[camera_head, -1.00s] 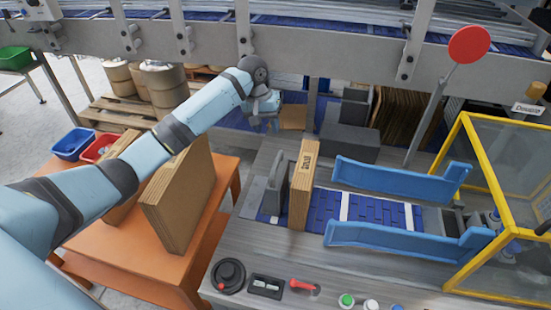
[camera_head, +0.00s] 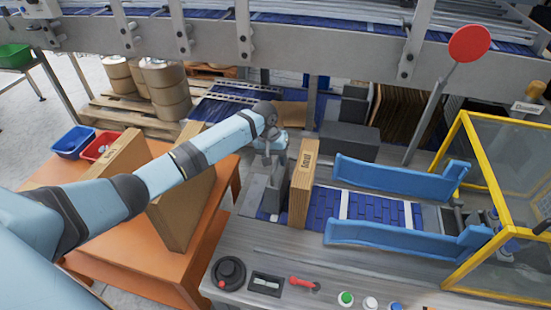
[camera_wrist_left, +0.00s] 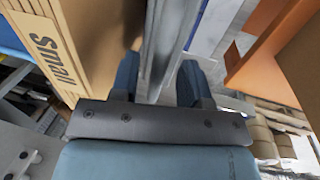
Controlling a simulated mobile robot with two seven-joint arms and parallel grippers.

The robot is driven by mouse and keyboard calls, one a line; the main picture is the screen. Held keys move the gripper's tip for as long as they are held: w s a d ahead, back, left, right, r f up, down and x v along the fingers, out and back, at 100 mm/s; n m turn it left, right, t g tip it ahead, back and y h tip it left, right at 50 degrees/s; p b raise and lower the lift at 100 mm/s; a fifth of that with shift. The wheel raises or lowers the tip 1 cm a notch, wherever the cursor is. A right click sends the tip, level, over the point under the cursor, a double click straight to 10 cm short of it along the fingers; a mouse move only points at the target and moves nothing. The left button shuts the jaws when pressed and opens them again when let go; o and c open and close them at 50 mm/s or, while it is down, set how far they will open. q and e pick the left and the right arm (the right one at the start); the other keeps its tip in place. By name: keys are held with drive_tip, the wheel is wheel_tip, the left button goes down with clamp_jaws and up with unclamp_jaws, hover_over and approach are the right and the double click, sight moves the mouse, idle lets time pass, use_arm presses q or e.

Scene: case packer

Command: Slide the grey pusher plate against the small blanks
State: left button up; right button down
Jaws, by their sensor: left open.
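The grey pusher plate (camera_head: 276,188) stands upright on the packer bed, just left of the small blanks (camera_head: 301,190). The blanks are an upright brown cardboard stack, and a narrow gap seems to separate them from the plate. My left gripper (camera_head: 270,152) is at the plate's top edge, pointing down. In the left wrist view its open fingers (camera_wrist_left: 158,85) straddle the plate (camera_wrist_left: 168,40), one on each side. The blanks (camera_wrist_left: 85,40), with "small" printed on them, fill the left of that view, close to one finger. My right gripper is not in view.
Blue guide rails (camera_head: 400,238) flank the blue belt (camera_head: 327,207) to the right of the blanks. A yellow-framed guard (camera_head: 470,150) stands farther right. Large cardboard stacks (camera_head: 180,210) lean on the orange table (camera_head: 215,235) at left. A dark grey block (camera_head: 350,142) is behind the blanks.

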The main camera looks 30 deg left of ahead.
sight(284, 173)
use_arm(q)
clamp_jaws()
drive_tip(key=shift+d+r, duration=0.1)
drive_tip(key=shift+d, duration=0.2)
drive_tip(key=shift+w+d+r+p, duration=0.1)
drive_tip(key=shift+w+d+p, duration=0.1)
drive_tip(key=shift+d+p, duration=0.4)
drive_tip(key=shift+w+d+p, duration=0.15)
drive_tip(key=shift+d+p, duration=0.3)
drive_tip(key=shift+d, duration=0.1)
drive_tip(key=shift+w+d+f, duration=0.1)
drive_tip(key=shift+d+f, duration=0.1)
unclamp_jaws()
drive_tip(key=shift+a, duration=0.1)
